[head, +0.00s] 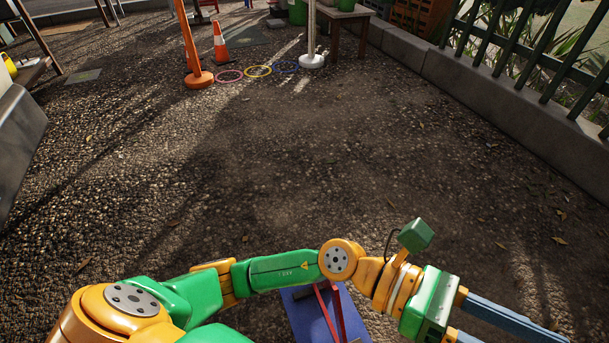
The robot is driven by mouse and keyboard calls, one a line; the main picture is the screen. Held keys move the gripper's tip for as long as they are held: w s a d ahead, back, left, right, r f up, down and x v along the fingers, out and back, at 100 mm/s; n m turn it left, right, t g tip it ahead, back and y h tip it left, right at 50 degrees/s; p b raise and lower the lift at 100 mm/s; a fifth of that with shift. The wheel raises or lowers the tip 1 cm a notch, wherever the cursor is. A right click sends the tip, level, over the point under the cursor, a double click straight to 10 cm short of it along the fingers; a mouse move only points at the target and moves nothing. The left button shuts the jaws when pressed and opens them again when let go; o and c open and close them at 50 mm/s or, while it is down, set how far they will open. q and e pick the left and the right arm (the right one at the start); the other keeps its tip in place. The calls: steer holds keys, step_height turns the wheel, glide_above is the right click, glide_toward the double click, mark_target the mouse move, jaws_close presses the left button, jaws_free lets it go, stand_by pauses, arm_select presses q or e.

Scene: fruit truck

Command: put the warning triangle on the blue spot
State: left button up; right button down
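Two thin red bars (327,312) show at the bottom centre over a blue-violet surface (302,318). They look like part of the warning triangle, but my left arm covers the top and the frame edge cuts off the bottom. A blue ring (286,67) lies flat on the ground far ahead and may be the blue spot. My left arm reaches across to the right. Its gripper (500,333) is at the bottom right, to the right of the red bars. Its blue-grey fingers stand apart with a gap between them, tips partly cut off. My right gripper is out of view.
A pink ring (229,76) and a yellow ring (258,71) lie beside the blue one. An orange post (191,45), a cone (220,44) and a white-based pole (311,59) stand nearby. A kerb and fence (530,55) run along the right. The gravel between is clear.

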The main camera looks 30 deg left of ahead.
arm_select(q)
steer(key=w+a+r+n+t, duration=0.3)
steer(key=w+a+n+t, duration=0.15)
steer(key=n+t, duration=0.35)
steer(key=w+a+r+n+t, duration=0.3)
steer(key=w+n+t, duration=0.2)
steer(key=n+t, duration=0.3)
steer(key=w+a+f+n+t+y, duration=0.2)
steer(key=w+a+f+n+y, duration=0.2)
steer(key=a+f+n+y, duration=0.6)
steer(key=w+a+f+n+t+y, duration=0.1)
steer(key=w+a+f+n+y, duration=0.55)
steer(key=n, duration=0.85)
steer(key=s+a+f+n+g+y, duration=0.1)
steer(key=s+f+n+g, duration=0.3)
steer(key=s+f, duration=0.5)
steer(key=s+a+f+n+g+y, duration=0.2)
steer(key=s+f+g, duration=0.6)
steer(key=s, duration=0.4)
steer(key=shift+a+f+n+g, duration=0.4)
steer(key=shift+a+f+n, duration=0.25)
steer(key=shift+a+n, duration=0.3)
